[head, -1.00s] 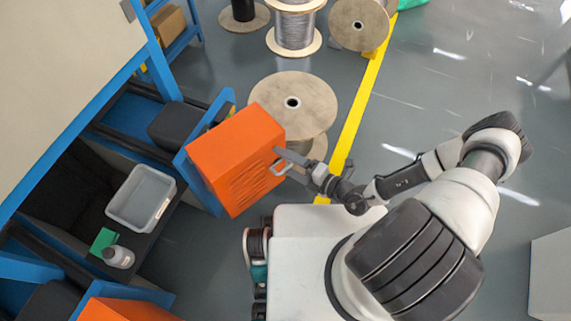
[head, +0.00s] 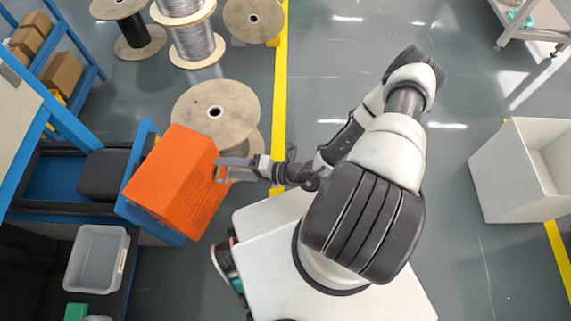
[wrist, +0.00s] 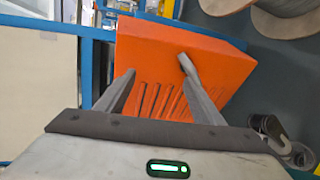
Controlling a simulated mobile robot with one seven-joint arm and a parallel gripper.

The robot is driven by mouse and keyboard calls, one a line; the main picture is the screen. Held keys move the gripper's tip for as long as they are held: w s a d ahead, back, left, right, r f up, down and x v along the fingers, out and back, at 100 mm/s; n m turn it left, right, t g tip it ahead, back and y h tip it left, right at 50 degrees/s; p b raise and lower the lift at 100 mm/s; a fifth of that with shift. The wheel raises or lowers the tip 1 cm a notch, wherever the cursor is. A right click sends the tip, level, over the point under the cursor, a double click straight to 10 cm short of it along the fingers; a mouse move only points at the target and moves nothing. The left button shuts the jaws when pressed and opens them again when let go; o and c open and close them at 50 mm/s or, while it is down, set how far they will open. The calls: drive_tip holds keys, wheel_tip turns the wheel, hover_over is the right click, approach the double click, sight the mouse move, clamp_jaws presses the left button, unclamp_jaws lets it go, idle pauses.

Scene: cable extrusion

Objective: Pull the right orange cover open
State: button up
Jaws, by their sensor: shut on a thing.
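The orange cover (head: 172,178) is a slatted box on a blue frame (head: 150,222) at the left of the head view. It stands out from the machine, beside an open bay. Its small grey handle (head: 222,174) is on its right side. My gripper (head: 232,163) is at this handle and shut on it. In the wrist view the orange cover (wrist: 170,62) fills the middle, with dark slots between my fingers. My fingers look apart there, and the handle between them cannot be made out clearly.
A grey bin (head: 97,258) sits in the machine bay at lower left. A wooden cable spool (head: 215,112) stands close behind the cover, with several more at the back. A white open box (head: 522,172) stands at the right.

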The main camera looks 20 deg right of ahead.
drive_tip(key=shift+s+d, duration=0.15)
drive_tip(key=shift+d, duration=0.1)
drive_tip(key=c, duration=0.4)
drive_tip(key=shift+o, duration=0.2)
drive_tip(key=w+d+f+v, duration=0.1)
drive_tip(key=v, duration=0.8)
drive_tip(key=w+d+v, duration=0.1)
drive_tip(key=v, duration=0.8)
drive_tip(key=shift+f, duration=0.4)
drive_tip(key=shift+w, duration=0.1)
